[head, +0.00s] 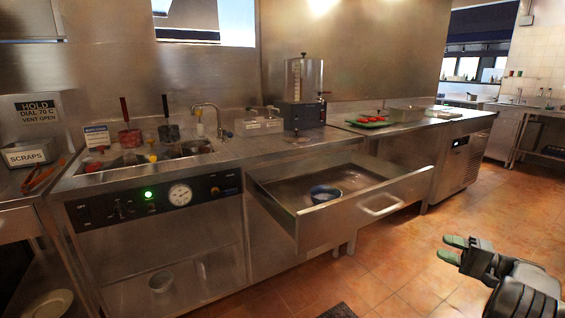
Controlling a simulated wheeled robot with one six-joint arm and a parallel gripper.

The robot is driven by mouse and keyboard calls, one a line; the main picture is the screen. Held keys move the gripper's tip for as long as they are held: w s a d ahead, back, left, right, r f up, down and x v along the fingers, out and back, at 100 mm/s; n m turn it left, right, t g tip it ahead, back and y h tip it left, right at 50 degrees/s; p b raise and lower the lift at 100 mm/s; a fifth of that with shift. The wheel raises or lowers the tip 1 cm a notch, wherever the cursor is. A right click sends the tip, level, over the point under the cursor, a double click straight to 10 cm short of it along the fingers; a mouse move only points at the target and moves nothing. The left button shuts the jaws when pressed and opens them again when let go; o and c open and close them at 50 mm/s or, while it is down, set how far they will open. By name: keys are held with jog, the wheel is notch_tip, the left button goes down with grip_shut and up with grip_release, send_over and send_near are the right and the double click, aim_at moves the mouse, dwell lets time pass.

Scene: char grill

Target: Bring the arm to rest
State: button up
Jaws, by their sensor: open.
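My gripper (452,249) is at the lower right of the head view, with my arm coming in from the right edge. Its greenish fingertips point left and stand apart, with nothing seen between them. It is out over the tiled floor, clear of the counter and to the right of the open drawer (345,222). My arm shows only in part; the rest is outside the view.
The drawer is pulled out with a blue-rimmed bowl (325,194) inside; its handle (382,205) juts into the room. A steel counter (265,146) runs behind, with a green tray (370,122) holding red items. Tiled floor (500,215) around my gripper is clear.

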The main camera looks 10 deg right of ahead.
jog(key=a+r+n+g+h+p, duration=0.1)
jog(key=a+r+g+h+p, duration=0.15)
jog(key=a+r+p, duration=0.4)
jog(key=a+r+g+h+p, duration=0.1)
jog(key=a+r+g+p, duration=0.15)
jog(key=a, duration=0.75)
jog(key=a+r+n+g+h+p, duration=0.1)
jog(key=a+r+g+p, duration=0.3)
jog(key=a+r, duration=0.3)
jog(key=s+a+r+n+h+p, duration=0.3)
jog(key=s+a+h+p, duration=0.2)
jog(key=s, duration=0.3)
jog(key=s+a+r+n+h+p, duration=0.2)
jog(key=s+a+r+h+p, duration=0.2)
jog(key=s+a+p, duration=0.3)
jog(key=shift+s+n+t+h+p, duration=0.3)
jog(key=shift+s+n+h, duration=0.1)
jog(key=shift+s, duration=0.6)
